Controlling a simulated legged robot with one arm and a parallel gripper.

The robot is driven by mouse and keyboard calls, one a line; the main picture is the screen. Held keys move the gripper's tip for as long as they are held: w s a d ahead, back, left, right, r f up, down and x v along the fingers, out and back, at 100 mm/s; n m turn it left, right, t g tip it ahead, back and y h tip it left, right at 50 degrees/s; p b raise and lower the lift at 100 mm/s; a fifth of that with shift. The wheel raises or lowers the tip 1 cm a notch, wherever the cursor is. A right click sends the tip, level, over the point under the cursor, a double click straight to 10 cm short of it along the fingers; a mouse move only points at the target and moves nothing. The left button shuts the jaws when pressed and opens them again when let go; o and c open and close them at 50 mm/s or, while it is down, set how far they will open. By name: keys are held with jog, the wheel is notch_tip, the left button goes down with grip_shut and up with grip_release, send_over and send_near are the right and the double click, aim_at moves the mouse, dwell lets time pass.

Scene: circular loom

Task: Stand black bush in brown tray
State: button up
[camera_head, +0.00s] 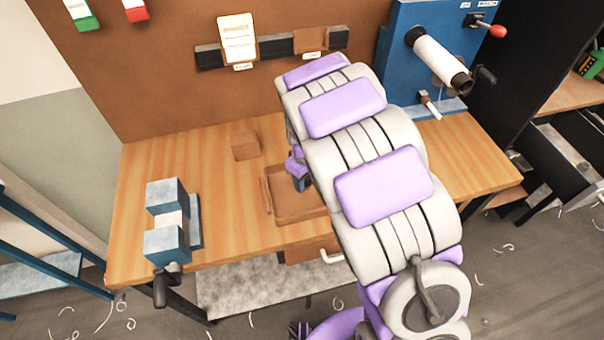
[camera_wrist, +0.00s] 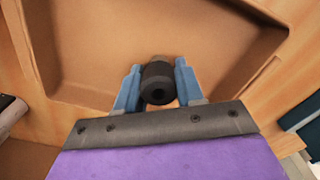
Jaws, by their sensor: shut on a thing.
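The black bush (camera_wrist: 158,83) is a short dark cylinder with a hole in its end, seen in the wrist view between the two blue fingers of my gripper (camera_wrist: 157,85). My gripper is shut on it. The brown tray (camera_wrist: 190,40) fills the background of the wrist view, with its raised rim around the flat floor. In the head view the tray (camera_head: 271,204) lies on the workbench, partly hidden by my arm. My gripper is over the tray. The bush is hidden in the head view. I cannot tell whether the bush touches the tray floor.
A small brown block (camera_head: 245,146) stands on the wooden workbench (camera_head: 222,215) behind the tray. A blue and grey vise (camera_head: 168,222) is at the left. A blue machine with a white roll (camera_head: 435,60) stands at the back right. Bare bench lies between vise and tray.

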jog(key=shift+f, duration=0.35)
jog(key=shift+a+f, duration=0.2)
jog(key=shift+a, duration=0.15)
jog(key=shift+a+f, duration=0.1)
jog(key=shift+a, duration=0.75)
jog(key=shift+d, duration=0.7)
jog(key=shift+d+f, duration=0.15)
jog(key=shift+d, duration=0.1)
jog(key=shift+f, duration=0.1)
